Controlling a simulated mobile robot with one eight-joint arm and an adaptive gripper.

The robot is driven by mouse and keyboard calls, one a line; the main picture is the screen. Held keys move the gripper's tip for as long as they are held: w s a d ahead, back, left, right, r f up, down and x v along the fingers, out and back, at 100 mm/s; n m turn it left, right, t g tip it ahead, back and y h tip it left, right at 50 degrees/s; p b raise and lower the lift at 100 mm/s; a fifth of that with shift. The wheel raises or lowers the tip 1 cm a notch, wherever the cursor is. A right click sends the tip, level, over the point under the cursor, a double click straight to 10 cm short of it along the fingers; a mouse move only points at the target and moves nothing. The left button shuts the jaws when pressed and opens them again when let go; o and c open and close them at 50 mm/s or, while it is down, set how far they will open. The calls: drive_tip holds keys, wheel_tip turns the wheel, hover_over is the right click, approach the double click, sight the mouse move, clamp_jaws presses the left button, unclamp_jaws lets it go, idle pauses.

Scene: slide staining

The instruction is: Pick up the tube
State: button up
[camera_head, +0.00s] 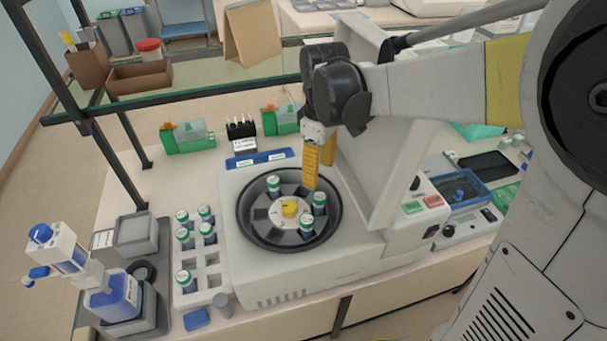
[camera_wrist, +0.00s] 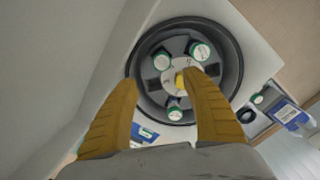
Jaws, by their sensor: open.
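A centrifuge (camera_head: 258,284) stands open on the bench. Its dark rotor bowl (camera_head: 252,235) holds three upright tubes with white-and-green caps: one at the back left (camera_head: 273,187), one at the right (camera_head: 319,203) and one at the front (camera_head: 306,227). My gripper (camera_head: 318,172) points down over the back right of the bowl, open and empty. In the wrist view, the three caps (camera_wrist: 162,61), (camera_wrist: 200,52) and (camera_wrist: 175,114) surround the yellow hub (camera_wrist: 180,79). The open fingers (camera_wrist: 163,82) frame part of the bowl. No tube is between the pads.
A white rack (camera_head: 211,281) with several capped tubes and empty holes stands left of the centrifuge. The raised lid (camera_head: 375,165) is close beside my gripper on the right. Green boxes (camera_head: 187,138) are behind.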

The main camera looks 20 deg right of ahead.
sight(319, 197)
drive_tip(key=f, duration=0.1)
drive_tip(key=s+f, duration=0.1)
drive_tip(key=shift+f, duration=0.3)
wheel_tip(319, 197, down, 6)
drive_tip(key=shift+w+r+b, duration=0.1)
drive_tip(key=shift+w+b, duration=0.05)
drive_tip(key=shift+b, duration=0.9)
drive_tip(key=shift+c, duration=0.5)
clamp_jaws()
